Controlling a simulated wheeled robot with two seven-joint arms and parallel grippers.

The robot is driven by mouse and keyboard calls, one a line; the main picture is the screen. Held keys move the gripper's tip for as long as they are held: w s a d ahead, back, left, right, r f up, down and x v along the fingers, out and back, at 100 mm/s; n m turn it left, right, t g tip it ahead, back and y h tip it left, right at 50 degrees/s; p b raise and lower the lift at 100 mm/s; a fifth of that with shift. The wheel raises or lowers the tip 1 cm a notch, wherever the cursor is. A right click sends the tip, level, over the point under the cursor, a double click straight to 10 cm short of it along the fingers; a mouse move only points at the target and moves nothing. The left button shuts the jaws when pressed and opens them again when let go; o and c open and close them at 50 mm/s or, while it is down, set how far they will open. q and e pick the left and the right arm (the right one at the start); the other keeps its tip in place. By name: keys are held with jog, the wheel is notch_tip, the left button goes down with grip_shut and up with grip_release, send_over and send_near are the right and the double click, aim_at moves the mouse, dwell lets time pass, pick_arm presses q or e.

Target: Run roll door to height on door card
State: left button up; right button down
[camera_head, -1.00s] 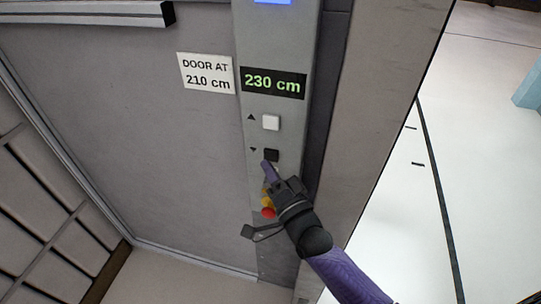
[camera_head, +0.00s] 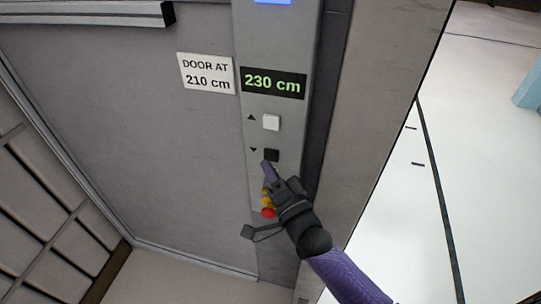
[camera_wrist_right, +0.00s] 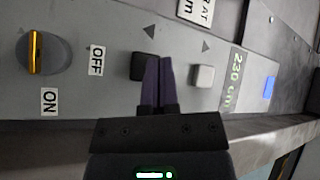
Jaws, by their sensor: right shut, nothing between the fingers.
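The door card (camera_head: 206,74) on the wall reads "DOOR AT 210 cm". The display (camera_head: 273,83) on the grey control panel (camera_head: 262,30) reads "230 cm". Below it are a white up button (camera_head: 271,122) and a black down button (camera_head: 271,155). My right gripper (camera_head: 267,166) is shut and empty, its fingertips at the lower edge of the black button. In the right wrist view the fingertips (camera_wrist_right: 159,62) overlap the black button (camera_wrist_right: 143,67), beside the white button (camera_wrist_right: 203,76); I cannot tell whether they touch it. My left gripper is not in view.
The right wrist view shows a rotary switch (camera_wrist_right: 43,53) with ON and OFF labels. A blue light (camera_head: 272,1) is at the panel's top.

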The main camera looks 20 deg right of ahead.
dwell(0.4)
jog(key=shift+w+d, duration=0.25)
jog(key=shift+w, duration=0.1)
jog(key=shift+w+d+b, duration=0.2)
jog(key=shift+w+b, duration=0.15)
dwell(0.7)
dwell(1.6)
jog(key=shift+s+a+p, duration=0.45)
jog(key=shift+s, duration=0.25)
jog(key=s+a+p, duration=0.1)
jog(key=s, duration=0.1)
jog(key=s+a+p, duration=0.1)
jog(key=s, duration=0.1)
jog(key=shift+a, duration=0.4)
